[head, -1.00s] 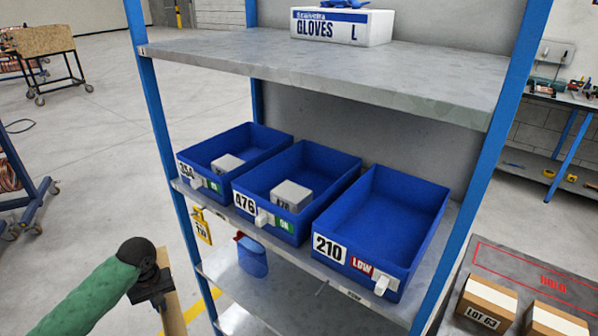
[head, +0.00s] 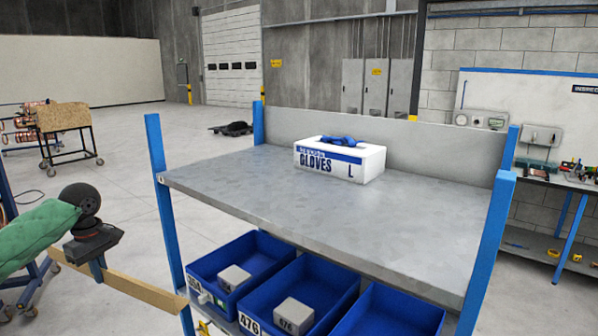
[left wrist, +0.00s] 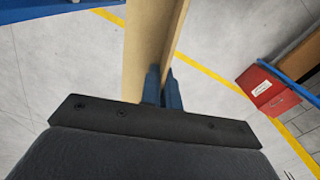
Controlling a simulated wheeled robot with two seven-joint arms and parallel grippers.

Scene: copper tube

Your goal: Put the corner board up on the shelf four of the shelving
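The corner board (head: 145,291) is a long tan strip at the left of the head view. It slopes slightly down to the right, and its right end is by the shelving's front left post. My left gripper (head: 98,270) is shut on it. In the left wrist view the board (left wrist: 150,45) runs away from the camera, with the dark blue fingers (left wrist: 162,88) closed on its edge. The shelving has blue posts and a grey top shelf (head: 300,215) above and right of the board. I cannot read a shelf number. My right gripper is not in view.
A white GLOVES box (head: 338,161) stands toward the back of the top shelf; the shelf is bare in front and to both sides. Blue bins (head: 305,290) fill the level below. The front left post (head: 166,215) rises above the shelf. A red box (left wrist: 272,90) shows in the left wrist view.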

